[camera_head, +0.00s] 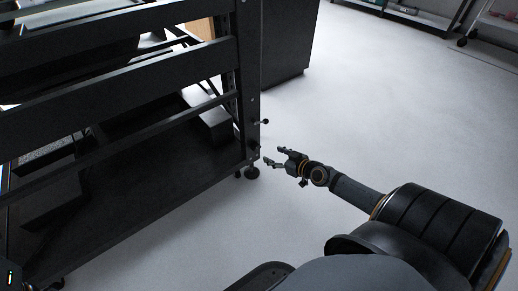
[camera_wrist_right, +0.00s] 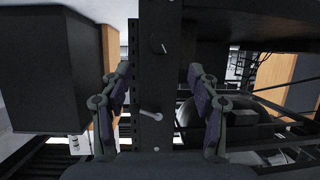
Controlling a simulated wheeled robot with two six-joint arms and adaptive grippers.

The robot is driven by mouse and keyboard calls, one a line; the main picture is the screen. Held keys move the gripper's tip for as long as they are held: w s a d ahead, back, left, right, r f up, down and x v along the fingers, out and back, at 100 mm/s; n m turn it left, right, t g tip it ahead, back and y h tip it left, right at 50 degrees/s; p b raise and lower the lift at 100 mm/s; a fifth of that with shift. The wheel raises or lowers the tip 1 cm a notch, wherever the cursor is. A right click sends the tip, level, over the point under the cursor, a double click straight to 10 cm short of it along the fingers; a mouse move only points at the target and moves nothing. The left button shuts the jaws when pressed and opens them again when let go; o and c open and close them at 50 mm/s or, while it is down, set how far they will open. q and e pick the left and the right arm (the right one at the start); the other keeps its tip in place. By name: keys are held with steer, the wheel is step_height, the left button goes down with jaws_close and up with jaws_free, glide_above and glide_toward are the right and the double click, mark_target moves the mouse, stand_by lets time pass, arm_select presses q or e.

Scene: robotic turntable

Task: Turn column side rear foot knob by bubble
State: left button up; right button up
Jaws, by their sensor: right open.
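The black rack's corner column (camera_head: 247,75) stands left of centre in the head view. A small pin-like knob (camera_head: 264,122) sticks out from its side. A round dark foot (camera_head: 252,173) is at its base on the floor. My right gripper (camera_head: 274,156) is open, just right of the column's lower end and apart from the foot. In the right wrist view the open fingers (camera_wrist_right: 159,100) are on either side of the column (camera_wrist_right: 153,80). A light lever-like knob (camera_wrist_right: 151,115) shows between them, with another knob (camera_wrist_right: 163,47) above it. I cannot make out a bubble.
The rack's dark rails (camera_head: 120,88) and lower shelf (camera_head: 130,205) fill the left of the head view. A dark cabinet (camera_head: 287,45) stands behind the column. The pale floor (camera_head: 400,110) is clear to the right. Shelving (camera_head: 410,15) stands at the far back.

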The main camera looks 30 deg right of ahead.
mark_target(258, 149)
steer(key=b+x, duration=0.3)
steer(key=x, duration=0.7)
steer(key=shift+a, duration=0.1)
steer(key=c, duration=1.2)
